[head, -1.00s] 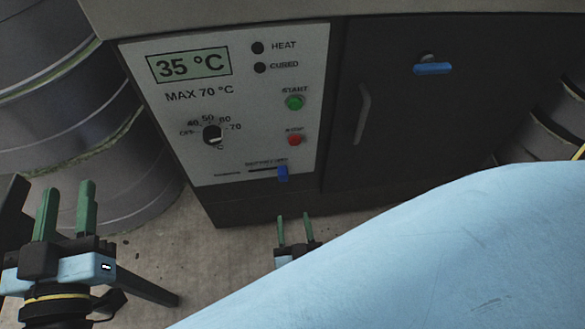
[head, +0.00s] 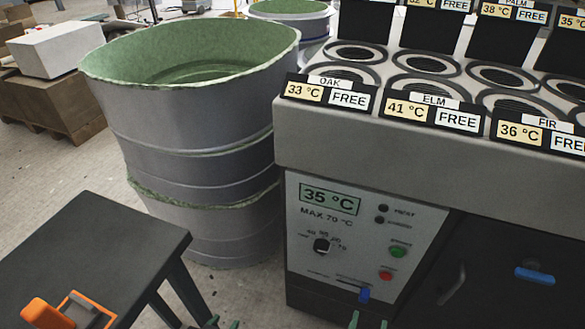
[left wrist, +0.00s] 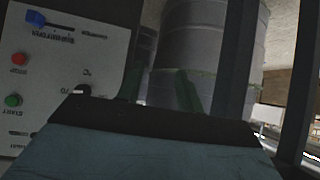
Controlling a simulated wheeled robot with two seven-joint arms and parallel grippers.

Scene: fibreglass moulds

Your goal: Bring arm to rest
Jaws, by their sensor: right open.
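Only the green fingertips of my left gripper (head: 222,323) show at the bottom edge of the head view. In the left wrist view the fingers of my left gripper (left wrist: 159,90) stand apart with nothing between them. The green fingertips of my right gripper (head: 369,322) show at the bottom edge, apart and empty, in front of the lower control panel (head: 330,262). The rest of both grippers is out of the head view. The panel reads 35 °C and also shows, upside down, in the left wrist view (left wrist: 97,55).
A dark table (head: 110,240) with an orange object (head: 85,311) stands at the lower left. A large grey drum (head: 200,120) with a green rim stands behind it. The oven cabinet (head: 500,180) carries round wells labelled OAK, ELM and FIR. Bare floor (head: 60,155) lies at left.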

